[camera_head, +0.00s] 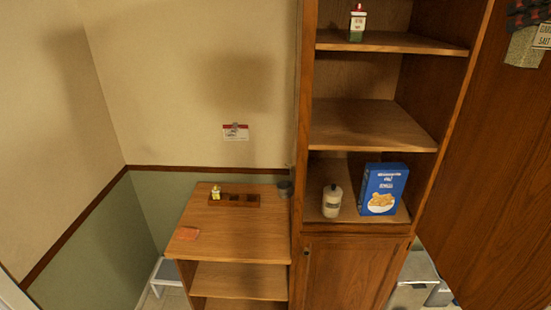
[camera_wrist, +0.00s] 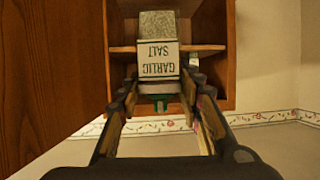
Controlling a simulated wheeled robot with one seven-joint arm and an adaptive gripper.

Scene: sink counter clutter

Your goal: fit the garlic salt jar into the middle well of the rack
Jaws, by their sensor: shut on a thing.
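The garlic salt jar (camera_wrist: 158,52) has a white label with green letters and a speckled, greyish-green body. It appears upside down in the wrist view, between the fingers of my gripper (camera_wrist: 161,88), which is shut on it. In the head view, the jar (camera_head: 525,48) is at the top right corner, partly cut off, below the dark fingers. The small brown rack (camera_head: 247,203) sits on the wooden stand at lower left, far from the jar. A small yellowish bottle (camera_head: 216,192) stands in its left well. The middle and right wells look empty.
A grey cup (camera_head: 285,188) stands right of the rack, and an orange-brown piece (camera_head: 187,233) lies front left. The shelf unit holds a red-capped jar (camera_head: 357,24), a cream bottle (camera_head: 332,202) and a blue box (camera_head: 382,190). The stand's front top is mostly clear.

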